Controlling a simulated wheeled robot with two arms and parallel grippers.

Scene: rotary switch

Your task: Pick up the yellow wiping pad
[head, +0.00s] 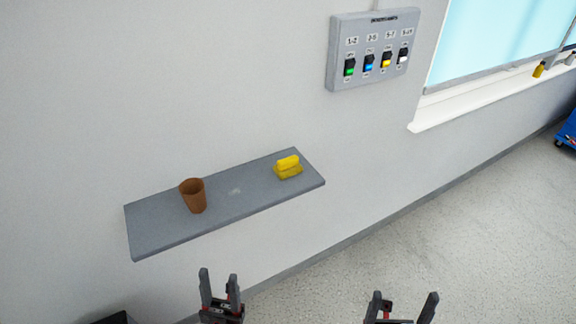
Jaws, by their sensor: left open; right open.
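The yellow wiping pad (288,168) lies at the right part of a grey wall shelf (160,235). It has a raised yellow block on top of a wider yellow base. My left gripper (219,283) is open and empty, below and in front of the shelf, apart from the pad. My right gripper (403,306) is open and empty at the bottom edge, to the right of the shelf and lower than the pad. Nothing covers the pad.
A grey switch panel (372,50) is on the wall above right. A window (500,40) is at the upper right.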

